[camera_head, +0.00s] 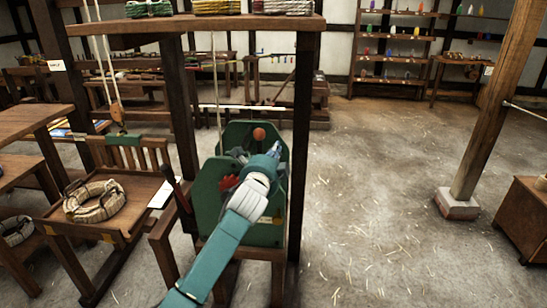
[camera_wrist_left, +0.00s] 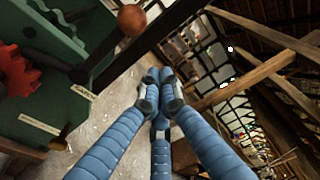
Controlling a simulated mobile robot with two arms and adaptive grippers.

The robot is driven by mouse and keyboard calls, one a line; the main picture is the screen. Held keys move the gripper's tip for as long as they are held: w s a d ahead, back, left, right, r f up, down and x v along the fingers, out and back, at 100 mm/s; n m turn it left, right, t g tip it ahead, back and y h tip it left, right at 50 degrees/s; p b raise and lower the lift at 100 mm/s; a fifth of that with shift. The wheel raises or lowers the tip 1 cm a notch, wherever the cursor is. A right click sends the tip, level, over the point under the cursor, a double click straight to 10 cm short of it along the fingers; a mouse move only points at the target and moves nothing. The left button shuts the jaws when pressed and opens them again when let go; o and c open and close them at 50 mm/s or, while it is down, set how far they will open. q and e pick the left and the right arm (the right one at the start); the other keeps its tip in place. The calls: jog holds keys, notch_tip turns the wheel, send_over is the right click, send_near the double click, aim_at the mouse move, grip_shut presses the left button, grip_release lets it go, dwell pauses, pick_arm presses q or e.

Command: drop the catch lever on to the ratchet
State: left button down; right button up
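The catch lever is a dark bar with a round orange-brown knob (camera_head: 258,135) on the green winch housing (camera_head: 207,200). In the left wrist view its knob (camera_wrist_left: 131,20) stands up and away from the ratchet, a red toothed wheel (camera_wrist_left: 15,72). The ratchet also shows in the head view (camera_head: 229,182), partly behind my arm. My left gripper (camera_head: 273,152) is in front of the housing, just below the knob. In the wrist view its blue fingers (camera_wrist_left: 160,78) come together with nothing seen between them, apart from the knob. My right gripper is out of view.
A wooden frame post (camera_head: 303,120) stands close right of the housing, under a shelf beam (camera_head: 200,22). A dark lever with a red grip (camera_head: 180,190) is at the left.

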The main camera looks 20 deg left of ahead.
pick_arm(q)
jog(key=s, duration=0.3)
jog(key=shift+d, duration=0.25)
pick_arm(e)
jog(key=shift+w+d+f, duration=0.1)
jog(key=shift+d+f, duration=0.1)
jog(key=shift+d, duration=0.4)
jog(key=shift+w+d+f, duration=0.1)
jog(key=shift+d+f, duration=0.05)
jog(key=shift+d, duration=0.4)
pick_arm(q)
jog(key=shift+w+d, duration=0.1)
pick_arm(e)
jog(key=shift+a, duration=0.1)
